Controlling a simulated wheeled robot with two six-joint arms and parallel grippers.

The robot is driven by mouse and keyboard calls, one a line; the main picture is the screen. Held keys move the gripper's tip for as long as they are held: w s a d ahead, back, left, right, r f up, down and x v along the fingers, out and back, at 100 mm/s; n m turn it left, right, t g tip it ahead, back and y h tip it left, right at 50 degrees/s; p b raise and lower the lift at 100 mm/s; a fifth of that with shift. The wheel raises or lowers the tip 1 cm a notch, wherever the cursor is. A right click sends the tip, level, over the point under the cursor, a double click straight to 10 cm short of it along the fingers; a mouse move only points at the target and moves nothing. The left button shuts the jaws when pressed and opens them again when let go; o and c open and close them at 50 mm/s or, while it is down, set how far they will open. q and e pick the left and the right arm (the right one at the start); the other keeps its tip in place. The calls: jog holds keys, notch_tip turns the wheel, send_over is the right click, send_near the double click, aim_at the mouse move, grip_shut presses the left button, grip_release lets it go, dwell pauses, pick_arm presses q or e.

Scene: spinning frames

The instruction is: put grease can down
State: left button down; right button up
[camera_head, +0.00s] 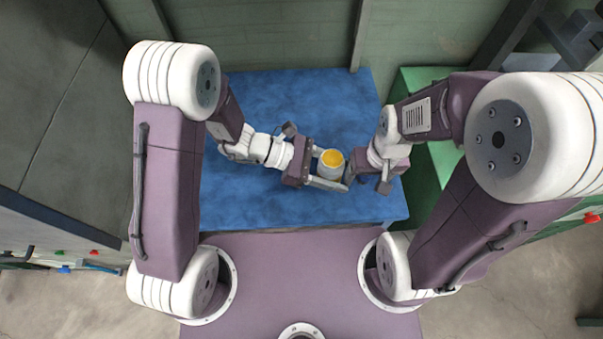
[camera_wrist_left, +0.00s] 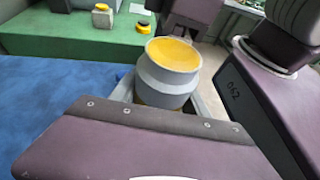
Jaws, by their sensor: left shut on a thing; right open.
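The grease can (camera_head: 331,164) is a grey-white can with yellow grease showing in its open top. My left gripper (camera_head: 329,172) is shut on it, with fingers on either side, over the blue table (camera_head: 270,100). The can also shows upright in the left wrist view (camera_wrist_left: 168,78), with the blue surface behind it. I cannot tell whether its base touches the table. My right gripper (camera_head: 367,182) is open and close to the can's right side; its fingers are partly hidden.
A green surface (camera_head: 447,170) lies right of the blue table; in the left wrist view it holds a small yellow-topped object (camera_wrist_left: 103,17) and another yellow-and-black item (camera_wrist_left: 143,27). The blue table's left and far areas are clear.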

pick_arm(q)
jog(key=shift+w+a, duration=0.1)
jog(key=shift+a, duration=0.1)
jog(key=w+a+f, duration=0.4)
jog(key=w+a, duration=0.1)
jog(key=w+a+f, duration=0.3)
jog(key=shift+a, duration=0.15)
jog(key=shift+f, duration=2.05)
jog(key=shift+f, duration=0.2)
jog(key=c, duration=0.6)
grip_release()
jog(key=shift+o, duration=0.2)
